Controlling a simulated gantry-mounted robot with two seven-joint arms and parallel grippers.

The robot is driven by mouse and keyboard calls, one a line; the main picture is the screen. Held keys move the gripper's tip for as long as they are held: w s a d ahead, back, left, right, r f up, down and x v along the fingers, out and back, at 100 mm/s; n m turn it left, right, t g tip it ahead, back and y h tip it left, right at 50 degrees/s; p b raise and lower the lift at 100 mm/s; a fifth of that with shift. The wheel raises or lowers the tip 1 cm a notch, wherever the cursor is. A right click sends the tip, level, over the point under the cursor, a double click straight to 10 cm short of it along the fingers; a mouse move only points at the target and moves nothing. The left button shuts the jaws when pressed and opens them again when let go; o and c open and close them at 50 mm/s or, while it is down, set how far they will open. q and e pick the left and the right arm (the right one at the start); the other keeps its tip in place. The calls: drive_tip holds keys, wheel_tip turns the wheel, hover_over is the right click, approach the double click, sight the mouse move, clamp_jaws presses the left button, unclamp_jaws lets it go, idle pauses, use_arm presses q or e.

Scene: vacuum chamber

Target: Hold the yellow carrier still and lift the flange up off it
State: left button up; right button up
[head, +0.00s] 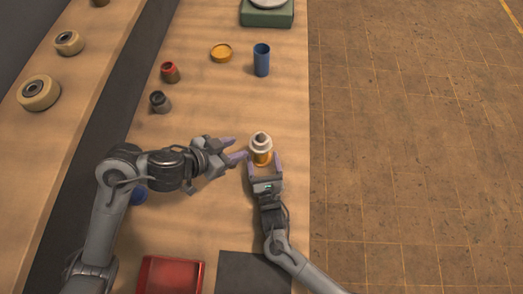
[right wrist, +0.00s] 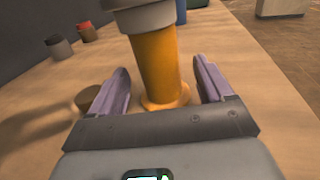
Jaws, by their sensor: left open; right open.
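The yellow carrier (head: 262,157) stands upright on the wooden table, with the grey flange (head: 261,140) seated on its top. In the right wrist view the carrier (right wrist: 158,65) rises between the purple fingers of my right gripper (right wrist: 158,88), with a gap on each side. The flange (right wrist: 145,14) is cut off at the top of that view. My right gripper also shows in the head view (head: 264,168), open around the carrier. My left gripper (head: 238,149) is open and empty, just left of the carrier and flange.
A blue cylinder (head: 262,60), a yellow ring-like disc (head: 221,53), a red-topped part (head: 170,72) and a dark part (head: 160,102) stand farther back. A red tray (head: 170,274) and a dark mat (head: 252,272) lie at the front. The table's right edge is close to the carrier.

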drive_tip(key=shift+w+a+r, duration=0.1)
drive_tip(key=shift+w+a, duration=0.1)
drive_tip(key=shift+w, duration=0.55)
drive_tip(key=shift+w+a, duration=0.1)
drive_tip(key=shift+w, duration=0.85)
drive_tip(key=shift+c, duration=0.4)
